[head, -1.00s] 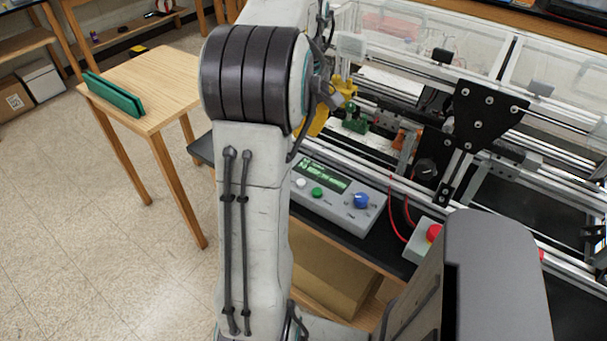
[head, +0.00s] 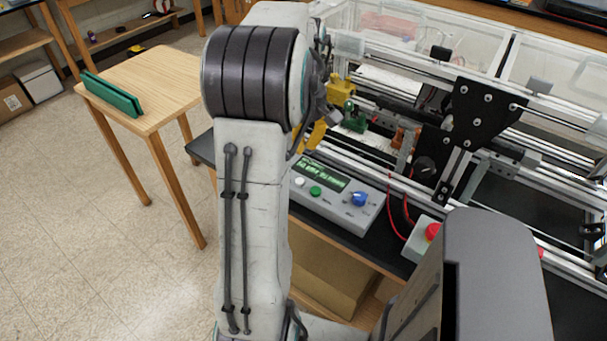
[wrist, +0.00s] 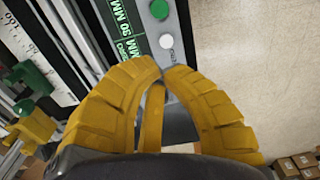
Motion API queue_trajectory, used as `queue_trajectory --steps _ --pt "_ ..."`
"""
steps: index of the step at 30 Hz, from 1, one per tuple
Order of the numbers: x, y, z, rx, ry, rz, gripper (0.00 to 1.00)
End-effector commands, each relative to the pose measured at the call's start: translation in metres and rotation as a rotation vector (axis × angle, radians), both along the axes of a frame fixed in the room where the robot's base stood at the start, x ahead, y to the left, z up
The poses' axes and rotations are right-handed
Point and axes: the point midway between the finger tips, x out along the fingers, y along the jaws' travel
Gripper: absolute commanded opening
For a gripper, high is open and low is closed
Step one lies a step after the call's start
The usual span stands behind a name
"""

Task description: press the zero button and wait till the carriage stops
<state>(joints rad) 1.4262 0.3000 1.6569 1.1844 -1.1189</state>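The grey control box (head: 335,208) on the bench's front edge has a lit green display (head: 322,174), a white button (head: 300,182), a green button (head: 315,191) and a blue knob (head: 359,199). Their labels are too small to read. My gripper's yellow fingers (head: 312,136) show partly behind my arm, above the box's back left end. In the wrist view my gripper (wrist: 163,68) is shut and empty, its tips just short of the white button (wrist: 166,40) in the picture; contact cannot be told. The green button (wrist: 159,9) lies beyond. I cannot tell which part is the carriage.
A frame of metal rails (head: 520,140) with a black plate (head: 485,110) fills the right. A green part (head: 353,118) and a yellow block (head: 341,88) sit near my gripper. A red button (head: 433,231) stands right of the box. Floor is clear at left.

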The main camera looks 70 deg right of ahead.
Motion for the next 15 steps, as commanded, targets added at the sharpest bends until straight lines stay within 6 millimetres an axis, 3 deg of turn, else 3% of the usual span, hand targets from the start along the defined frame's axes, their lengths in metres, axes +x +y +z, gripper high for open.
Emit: queue_trajectory --steps 6,15 --pt "0.0 0.001 -0.041 0.004 0.001 0.0 0.0" --pt "0.0 0.001 -0.08 0.003 0.001 0.0 0.0"
